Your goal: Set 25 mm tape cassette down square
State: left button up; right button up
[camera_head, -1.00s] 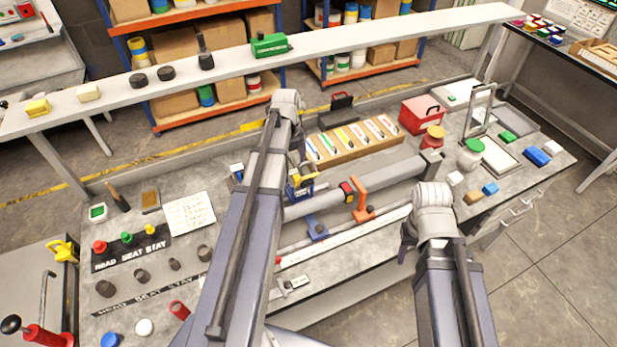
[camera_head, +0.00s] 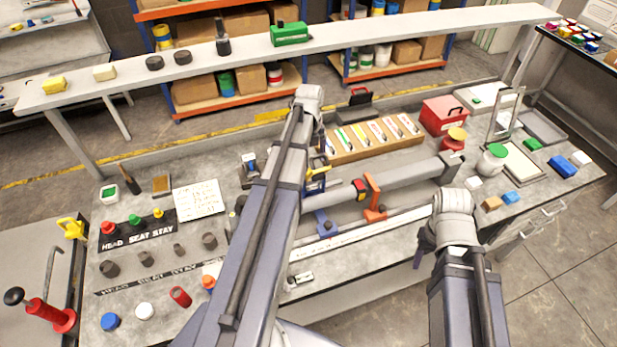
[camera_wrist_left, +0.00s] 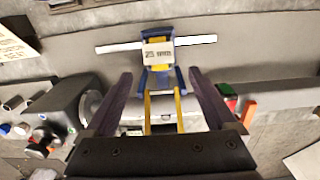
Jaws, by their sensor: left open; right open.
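The 25 mm tape cassette (camera_wrist_left: 158,50), blue and yellow with a white "25 mm" label, sits on the grey bench in front of a white strip in the left wrist view. It looks about square to the strip. My left gripper (camera_wrist_left: 160,76) is open, its two dark fingers on either side of the cassette's yellow arms, with gaps visible on both sides. In the head view the cassette (camera_head: 317,181) shows partly beside my left arm, which hides the left gripper. My right gripper (camera_head: 424,245) hangs over the bench's front edge, open, with nothing seen in it.
A long grey tube (camera_head: 410,181) with an orange clamp (camera_head: 374,199) lies right of the cassette. A wooden card rack (camera_head: 372,139) stands behind. A red box (camera_head: 443,115) is farther right. Knobs and a label board (camera_head: 139,233) fill the left bench.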

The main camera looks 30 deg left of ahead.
pick_arm(q)
jog(key=shift+w+a+f+b, duration=0.1)
jog(key=shift+a+f+b, duration=0.05)
jog(key=shift+f+b, duration=1.2)
jog(key=shift+w+a+f+b, duration=0.1)
jog(key=shift+f+b, duration=1.15)
jog(key=shift+f, duration=0.05)
jog(key=shift+r, duration=0.1)
jog(key=shift+c, duration=0.2)
grip_shut()
jog(key=shift+r+p, duration=0.2)
jog(key=shift+p, duration=0.1)
notch_tip(320, 180, up, 18)
jog(key=p, duration=1.7)
jog(key=shift+f+p, duration=0.15)
jog(key=shift+p, duration=0.2)
